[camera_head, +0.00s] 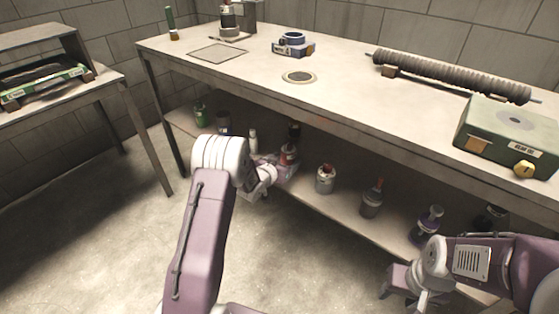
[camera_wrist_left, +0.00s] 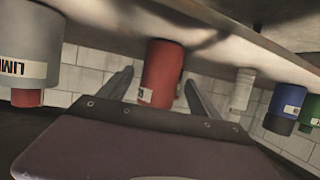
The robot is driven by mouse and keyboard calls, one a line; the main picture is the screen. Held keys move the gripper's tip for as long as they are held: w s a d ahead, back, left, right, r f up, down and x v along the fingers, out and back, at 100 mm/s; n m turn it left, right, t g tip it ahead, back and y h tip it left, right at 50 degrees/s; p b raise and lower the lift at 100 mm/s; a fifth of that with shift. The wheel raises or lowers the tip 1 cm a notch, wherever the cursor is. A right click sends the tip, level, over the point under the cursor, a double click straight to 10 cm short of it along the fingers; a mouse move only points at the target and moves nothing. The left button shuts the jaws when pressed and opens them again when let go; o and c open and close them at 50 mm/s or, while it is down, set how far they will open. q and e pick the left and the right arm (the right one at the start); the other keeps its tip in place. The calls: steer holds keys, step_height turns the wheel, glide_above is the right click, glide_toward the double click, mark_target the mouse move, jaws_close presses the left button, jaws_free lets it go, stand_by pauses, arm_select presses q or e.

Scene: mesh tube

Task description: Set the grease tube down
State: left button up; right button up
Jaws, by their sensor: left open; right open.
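A red tube or bottle (camera_head: 288,152) with a dark top stands on the lower shelf under the workbench; I take it for the grease tube, though its label is unreadable. In the left wrist view, which looks upside down, the red tube (camera_wrist_left: 163,72) is upright against the shelf, between the two spread fingers, with a visible gap on each side. My left gripper (camera_head: 282,168) is open around it, partly hidden behind my wrist in the head view. My right gripper (camera_head: 404,290) is away from the shelf items, low at the right.
The lower shelf (camera_head: 300,200) holds a grey can (camera_head: 325,179), a bottle (camera_head: 371,198), a purple bottle (camera_head: 428,222) and a green container (camera_head: 200,114). In the wrist view a grey can (camera_wrist_left: 25,58) is close on the left. The workbench top (camera_head: 340,100) hangs over the shelf.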

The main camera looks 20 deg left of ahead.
mark_target(285, 161)
arm_select(q)
steer(key=shift+p+v, duration=0.35)
steer(key=shift+v, duration=0.85)
steer(key=shift+b+v, duration=0.8)
steer(key=shift+v, duration=0.4)
steer(key=shift+s+r, duration=0.15)
steer(key=shift+s, duration=0.4)
steer(key=shift+s+g, duration=0.35)
steer(key=shift+g, duration=0.05)
steer(key=s+d+f+n+g+y, duration=0.15)
steer(key=s+g, duration=0.45)
steer(key=s, duration=0.9)
steer(key=s+d+f+n+g+y, duration=0.1)
steer(key=s+d+g, duration=0.35)
steer(key=s, duration=1.05)
step_height(285, 161, up, 44)
steer(key=a+g+p, duration=0.1)
steer(key=a+p, duration=0.1)
steer(key=p, duration=4.2)
arm_select(e)
step_height(285, 161, up, 44)
arm_select(q)
steer(key=shift+s+m+h, duration=0.15)
steer(key=shift+m+h, duration=0.1)
